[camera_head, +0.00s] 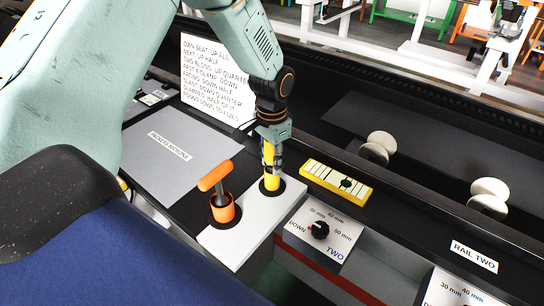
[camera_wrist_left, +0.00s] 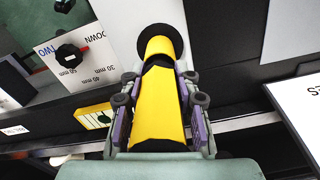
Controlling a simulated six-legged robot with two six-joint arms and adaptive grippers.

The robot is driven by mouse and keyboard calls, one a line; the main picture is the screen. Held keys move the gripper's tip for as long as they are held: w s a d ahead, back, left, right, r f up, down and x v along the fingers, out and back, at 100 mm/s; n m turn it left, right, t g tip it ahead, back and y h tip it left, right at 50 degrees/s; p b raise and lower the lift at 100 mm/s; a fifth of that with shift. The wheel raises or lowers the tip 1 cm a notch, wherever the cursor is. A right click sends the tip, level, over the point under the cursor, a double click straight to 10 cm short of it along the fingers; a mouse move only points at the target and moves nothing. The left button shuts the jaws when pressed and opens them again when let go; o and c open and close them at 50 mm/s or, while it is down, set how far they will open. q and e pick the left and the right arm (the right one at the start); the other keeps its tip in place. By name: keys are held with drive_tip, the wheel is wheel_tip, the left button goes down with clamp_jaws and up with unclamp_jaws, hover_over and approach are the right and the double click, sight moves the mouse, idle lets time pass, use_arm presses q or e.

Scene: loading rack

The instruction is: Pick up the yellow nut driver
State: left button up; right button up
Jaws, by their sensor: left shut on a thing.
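The yellow nut driver (camera_head: 269,182) stands upright in the dark round hole of a light grey holder block (camera_head: 236,247). My left gripper (camera_head: 271,150) comes down from above and is shut on the driver's upper part. In the left wrist view, the yellow driver (camera_wrist_left: 160,100) lies between the purple-sided fingers (camera_wrist_left: 160,108), and its far end is at the black ring of the hole. I cannot tell whether it is lifted at all. My right gripper is not in view.
An orange T-handled tool (camera_head: 214,188) stands in the same block, left of the driver. A yellow level-like bar (camera_head: 336,181) and a knob panel (camera_head: 318,232) marked TWO are to the right. A sign with text (camera_head: 214,78) stands behind. A grey plate (camera_head: 178,150) lies left.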

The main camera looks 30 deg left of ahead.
use_arm(q)
drive_tip(key=c, duration=0.3)
drive_tip(key=shift+w, duration=0.1)
clamp_jaws()
wheel_tip(320, 180, up, 10)
drive_tip(key=shift+o, duration=2.1)
unclamp_jaws()
clamp_jaws()
drive_tip(key=shift+d+f, duration=0.1)
